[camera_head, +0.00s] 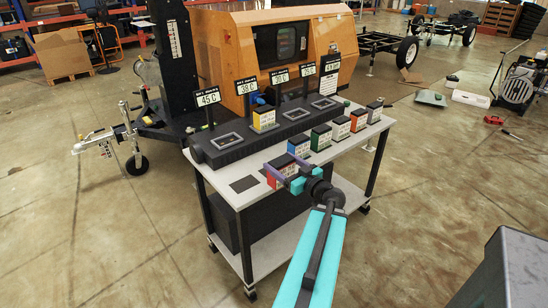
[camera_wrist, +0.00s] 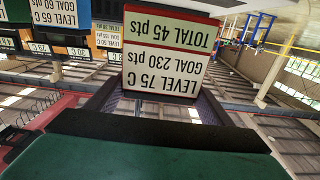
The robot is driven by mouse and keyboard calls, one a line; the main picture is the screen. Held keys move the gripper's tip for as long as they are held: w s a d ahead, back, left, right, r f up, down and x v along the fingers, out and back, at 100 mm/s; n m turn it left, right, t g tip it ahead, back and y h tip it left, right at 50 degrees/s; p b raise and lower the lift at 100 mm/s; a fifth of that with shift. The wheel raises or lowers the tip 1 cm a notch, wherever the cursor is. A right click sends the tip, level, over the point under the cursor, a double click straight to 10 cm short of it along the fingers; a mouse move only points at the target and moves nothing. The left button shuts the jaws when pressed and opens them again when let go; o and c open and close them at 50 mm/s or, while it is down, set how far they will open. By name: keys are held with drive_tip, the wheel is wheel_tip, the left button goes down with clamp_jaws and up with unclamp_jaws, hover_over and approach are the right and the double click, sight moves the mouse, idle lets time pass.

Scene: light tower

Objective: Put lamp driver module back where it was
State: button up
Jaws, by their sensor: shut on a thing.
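A red module (camera_head: 279,172) with a pale label sits between the purple fingers of my gripper (camera_head: 280,164), at the front left of the row on the cart. In the wrist view its label (camera_wrist: 165,68) appears upside down and reads "LEVEL 75 C, GOAL 230 pts, TOTAL 45 pts". I cannot tell whether it touches the cart top. A black rack (camera_head: 233,153) runs along the back of the cart, with recessed bays and temperature signs. A yellow module (camera_head: 263,118) sits in it. No visible label names the lamp driver module.
A blue (camera_head: 299,147), a green (camera_head: 321,137) and several other modules stand in a row right of my gripper. A dark flat square (camera_head: 244,184) lies at the cart's left end. An orange cabinet (camera_head: 220,45) stands behind. A grey box (camera_head: 515,265) is at lower right.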

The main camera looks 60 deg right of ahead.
drive_tip(key=shift+w+d+f+b, duration=0.15)
drive_tip(key=shift+w+d+b, duration=0.35)
drive_tip(key=shift+b, duration=4)
drive_tip(key=w+d, duration=0.9)
drive_tip(key=d, duration=0.1)
drive_tip(key=shift+f, duration=0.45)
drive_tip(key=shift+f, duration=1.75)
drive_tip(key=shift+f, duration=0.1)
drive_tip(key=o, duration=1.5)
drive_tip(key=shift+b, duration=0.3)
